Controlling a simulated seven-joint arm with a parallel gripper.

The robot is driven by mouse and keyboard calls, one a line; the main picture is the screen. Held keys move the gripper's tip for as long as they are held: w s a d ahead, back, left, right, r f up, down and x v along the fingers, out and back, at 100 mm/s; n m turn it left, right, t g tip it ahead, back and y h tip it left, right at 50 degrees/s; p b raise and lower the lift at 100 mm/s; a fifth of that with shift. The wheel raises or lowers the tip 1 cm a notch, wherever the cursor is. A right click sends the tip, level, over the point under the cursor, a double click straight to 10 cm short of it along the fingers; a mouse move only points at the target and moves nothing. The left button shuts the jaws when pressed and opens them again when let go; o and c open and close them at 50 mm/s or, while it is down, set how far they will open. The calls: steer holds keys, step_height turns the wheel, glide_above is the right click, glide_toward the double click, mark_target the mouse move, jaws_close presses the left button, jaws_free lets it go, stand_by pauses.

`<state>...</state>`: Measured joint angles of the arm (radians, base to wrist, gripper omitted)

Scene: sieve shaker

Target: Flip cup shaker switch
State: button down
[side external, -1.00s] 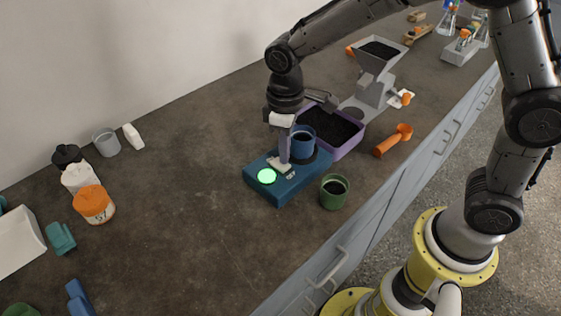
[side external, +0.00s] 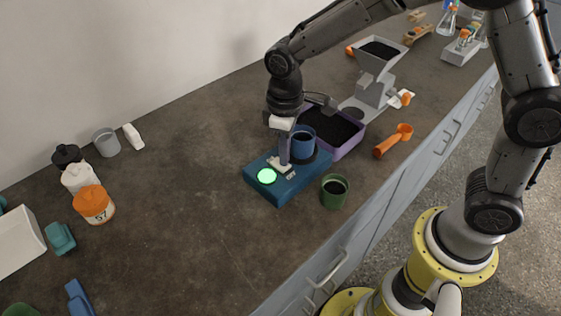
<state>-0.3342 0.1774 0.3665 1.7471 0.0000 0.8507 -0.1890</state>
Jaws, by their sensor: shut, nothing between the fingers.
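The blue cup shaker (side external: 268,190) stands on the dark counter, with a lit green round light (side external: 267,176) on its top. A blue cup (side external: 303,140) with dark contents sits at its back right. My gripper (side external: 284,163) is shut and empty, pointing down. Its fingertips are at the pale switch plate (side external: 275,163) on the shaker's top, between the green light and the cup. The fingers hide part of the switch, so I cannot tell its exact position or whether they press on it.
A purple tray of dark grains (side external: 343,150) stands just behind the shaker. A green cup (side external: 334,191) stands to its right, and an orange scoop (side external: 393,141) lies farther right. Several bottles (side external: 80,180) stand at left. The counter between them and the shaker is clear.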

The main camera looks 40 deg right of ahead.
steer(key=shift+f, duration=0.6)
stand_by(0.3)
steer(key=shift+r, duration=3.55)
steer(key=s+d+r+m+t, duration=0.35)
steer(key=s+d+r, duration=0.5)
steer(key=r, duration=0.35)
steer(key=s+d+f+m+t, duration=0.2)
steer(key=s+d+f, duration=0.2)
steer(key=s, duration=0.8)
steer(key=shift+d, duration=0.15)
